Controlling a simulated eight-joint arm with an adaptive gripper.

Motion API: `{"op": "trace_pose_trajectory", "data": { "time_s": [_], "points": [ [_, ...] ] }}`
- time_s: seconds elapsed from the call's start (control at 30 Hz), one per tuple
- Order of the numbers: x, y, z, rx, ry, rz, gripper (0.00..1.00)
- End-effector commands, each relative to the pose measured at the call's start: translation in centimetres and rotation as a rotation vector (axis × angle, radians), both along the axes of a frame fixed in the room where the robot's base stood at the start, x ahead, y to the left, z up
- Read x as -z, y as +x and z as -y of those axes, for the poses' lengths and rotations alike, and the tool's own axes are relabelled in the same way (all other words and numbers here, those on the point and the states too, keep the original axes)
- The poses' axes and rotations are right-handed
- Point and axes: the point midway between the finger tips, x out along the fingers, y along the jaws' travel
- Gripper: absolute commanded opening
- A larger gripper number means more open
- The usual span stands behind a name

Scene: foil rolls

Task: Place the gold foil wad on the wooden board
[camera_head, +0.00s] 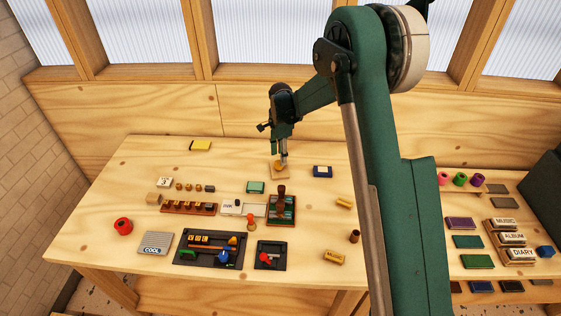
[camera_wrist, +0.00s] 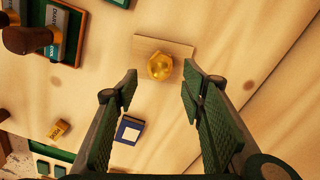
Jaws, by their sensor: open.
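The gold foil wad (camera_wrist: 160,66) is a shiny, crumpled lump. In the wrist view it appears to rest on the pale wooden board (camera_wrist: 143,44), near the edge closest to my fingers. My gripper (camera_wrist: 158,80) is open, its green ridged fingers spread to either side with a gap around the wad. In the head view my gripper (camera_head: 283,160) points down over the wooden board (camera_head: 273,178) at the back of the table, and the wad is partly hidden by the fingers.

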Motion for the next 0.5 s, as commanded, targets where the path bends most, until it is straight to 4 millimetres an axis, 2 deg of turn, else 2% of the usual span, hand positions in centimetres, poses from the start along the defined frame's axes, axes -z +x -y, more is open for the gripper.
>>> {"op": "trace_pose_trajectory", "data": {
  "time_s": [0.3,0.5],
  "points": [
    [-5.0,0.0,0.0,0.000,0.000,0.000,0.41],
    [-6.7,0.0,0.0,0.000,0.000,0.000,0.41]
  ]
}}
